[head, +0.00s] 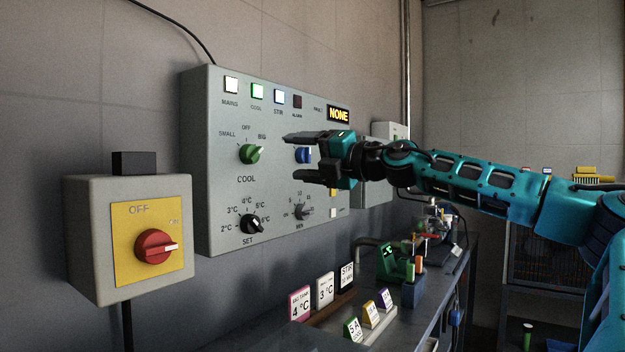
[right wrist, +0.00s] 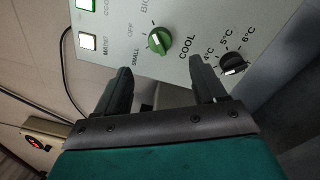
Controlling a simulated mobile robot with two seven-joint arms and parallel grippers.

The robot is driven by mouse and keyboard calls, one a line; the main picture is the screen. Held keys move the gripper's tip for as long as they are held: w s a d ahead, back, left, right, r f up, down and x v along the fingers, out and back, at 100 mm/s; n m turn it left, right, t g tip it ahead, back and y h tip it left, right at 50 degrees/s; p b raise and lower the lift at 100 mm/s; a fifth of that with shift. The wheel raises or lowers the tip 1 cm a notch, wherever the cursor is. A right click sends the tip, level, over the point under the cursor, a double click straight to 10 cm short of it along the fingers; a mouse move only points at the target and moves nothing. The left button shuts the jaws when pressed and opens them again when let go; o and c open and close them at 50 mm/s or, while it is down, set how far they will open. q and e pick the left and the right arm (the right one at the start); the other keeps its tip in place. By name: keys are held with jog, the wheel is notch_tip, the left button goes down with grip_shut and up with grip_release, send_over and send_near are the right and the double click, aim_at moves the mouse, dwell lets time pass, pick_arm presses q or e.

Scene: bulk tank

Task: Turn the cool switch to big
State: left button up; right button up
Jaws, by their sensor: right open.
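The cool switch is a green knob (head: 250,154) on the grey control panel (head: 225,195), with SMALL at its left, OFF above and BIG at its right. Its pale pointer is turned up and right, towards BIG. In the right wrist view the green knob (right wrist: 159,43) also points to the BIG side. My right gripper (head: 287,157) is open and empty, in front of the panel and to the right of the knob in the head view. In the right wrist view the knob lies beyond the gap between the fingertips (right wrist: 160,66), apart from them. My left gripper is not in view.
A blue knob (head: 303,156) is partly behind my right gripper. Black SET (head: 251,224) and grey MIN (head: 302,212) knobs sit below. The COOL lamp (head: 257,91) is lit green; the display (head: 339,114) reads NONE. A red switch (head: 155,246) stands left.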

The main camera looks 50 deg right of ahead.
jog(key=shift+s+d, duration=0.15)
jog(key=shift+s, duration=0.9)
